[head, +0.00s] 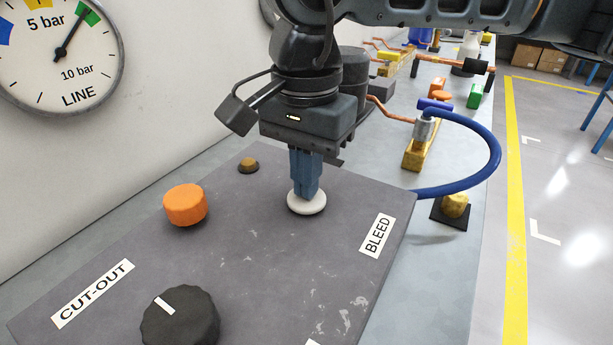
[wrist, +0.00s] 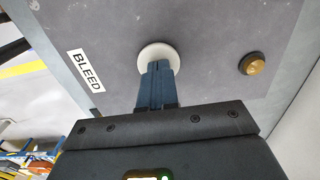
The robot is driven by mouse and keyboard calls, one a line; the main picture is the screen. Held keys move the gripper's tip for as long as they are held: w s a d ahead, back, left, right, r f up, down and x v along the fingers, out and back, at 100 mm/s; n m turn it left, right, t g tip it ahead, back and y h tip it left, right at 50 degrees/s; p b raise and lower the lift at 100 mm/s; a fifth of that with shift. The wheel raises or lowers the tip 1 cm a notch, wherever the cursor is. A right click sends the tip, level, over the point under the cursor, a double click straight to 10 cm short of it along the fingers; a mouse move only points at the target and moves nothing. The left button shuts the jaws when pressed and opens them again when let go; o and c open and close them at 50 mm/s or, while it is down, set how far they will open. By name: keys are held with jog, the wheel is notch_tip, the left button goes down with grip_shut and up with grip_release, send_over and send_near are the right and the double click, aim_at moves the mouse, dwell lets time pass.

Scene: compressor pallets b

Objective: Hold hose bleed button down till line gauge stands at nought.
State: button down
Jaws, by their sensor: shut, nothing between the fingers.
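The white round bleed button (head: 306,205) sits on the grey panel (head: 265,255) beside the BLEED label (head: 377,236). My gripper (head: 306,194) points down with its blue fingers together and nothing between them. The fingertips meet the button's top in the head view. The wrist view also shows the button (wrist: 154,50) at the fingertips (wrist: 157,66); I cannot tell how far it is pressed. The LINE gauge (head: 60,62) is on the wall at upper left. Its needle points up and right, at the green band.
An orange button (head: 185,205), a small amber lamp (head: 248,165) and a black knob (head: 180,318) near the CUT-OUT label (head: 92,293) share the panel. A blue hose (head: 497,150) loops behind it to the right. Copper pipework and coloured parts line the bench beyond.

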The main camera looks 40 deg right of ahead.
jog(key=shift+s+f+b, duration=0.1)
jog(key=shift+f+b, duration=0.45)
jog(key=shift+f, duration=0.2)
jog(key=shift+a+f, duration=0.1)
dwell(1.6)
jog(key=shift+r, duration=0.35)
notch_tip(320, 180, up, 14)
jog(key=p, duration=0.2)
jog(key=shift+r, duration=0.2)
dwell(0.4)
